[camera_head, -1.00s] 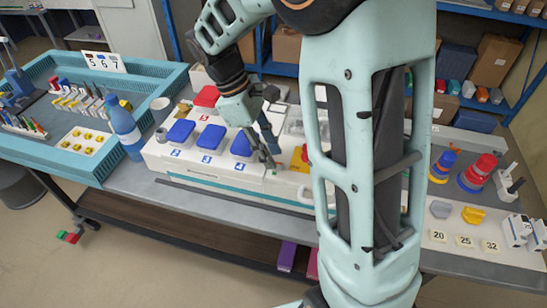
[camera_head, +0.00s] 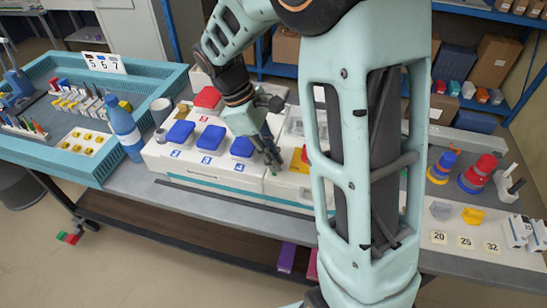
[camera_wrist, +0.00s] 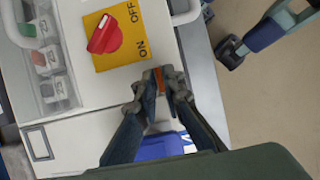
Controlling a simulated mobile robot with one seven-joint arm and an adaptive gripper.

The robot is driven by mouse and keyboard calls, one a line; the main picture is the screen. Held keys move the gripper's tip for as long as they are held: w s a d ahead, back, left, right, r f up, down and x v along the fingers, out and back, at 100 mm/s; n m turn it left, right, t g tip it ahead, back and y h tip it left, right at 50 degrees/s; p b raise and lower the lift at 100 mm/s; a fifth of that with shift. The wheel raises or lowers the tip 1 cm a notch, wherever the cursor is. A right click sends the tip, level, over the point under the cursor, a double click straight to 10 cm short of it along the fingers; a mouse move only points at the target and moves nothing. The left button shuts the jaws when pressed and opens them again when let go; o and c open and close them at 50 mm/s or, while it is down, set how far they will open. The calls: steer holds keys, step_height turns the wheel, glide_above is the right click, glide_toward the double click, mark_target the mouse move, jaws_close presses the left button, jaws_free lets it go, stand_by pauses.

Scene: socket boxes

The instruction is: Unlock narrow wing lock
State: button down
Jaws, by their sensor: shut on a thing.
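My gripper (camera_wrist: 160,86) is at the front edge of the white socket box (camera_wrist: 78,132), its two fingers close together. They are shut on a small part, which I take to be the narrow wing lock; the fingers hide most of it. A small orange-brown patch shows by the fingertips in the wrist view, but I cannot tell whether it belongs to the lock. In the head view my gripper (camera_head: 273,160) is right of the nearest blue socket cover (camera_head: 242,147). The lock itself cannot be made out there.
A red rotary switch (camera_wrist: 104,36) on a yellow ON/OFF plate is close to my fingers. A clear-covered compartment (camera_wrist: 45,62) is beyond it. A blue bottle (camera_head: 125,131) and teal tray (camera_head: 88,176) stand left. Stacked rings (camera_head: 481,171) are at right.

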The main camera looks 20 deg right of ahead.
steer(key=m+g+y+p, duration=0.1)
steer(key=m+p, duration=0.1)
steer(key=m, duration=0.2)
steer(key=shift+w+d+r, duration=0.1)
steer(key=shift+r, duration=0.05)
steer(key=m+y+p, duration=0.1)
steer(key=m, duration=0.2)
steer(key=m+g+y+p, duration=0.1)
steer(key=m, duration=0.1)
steer(key=shift+w+d+m, duration=0.1)
steer(key=shift+d+m, duration=0.05)
steer(key=shift+m, duration=0.25)
steer(key=m+y, duration=0.1)
steer(key=m, duration=0.2)
steer(key=shift+d+m+p, duration=0.1)
steer(key=shift+m+p, duration=0.3)
steer(key=shift+m+y, duration=1)
steer(key=shift+m, duration=1.1)
steer(key=c, duration=2)
jaws_free()
steer(key=shift+c, duration=0.2)
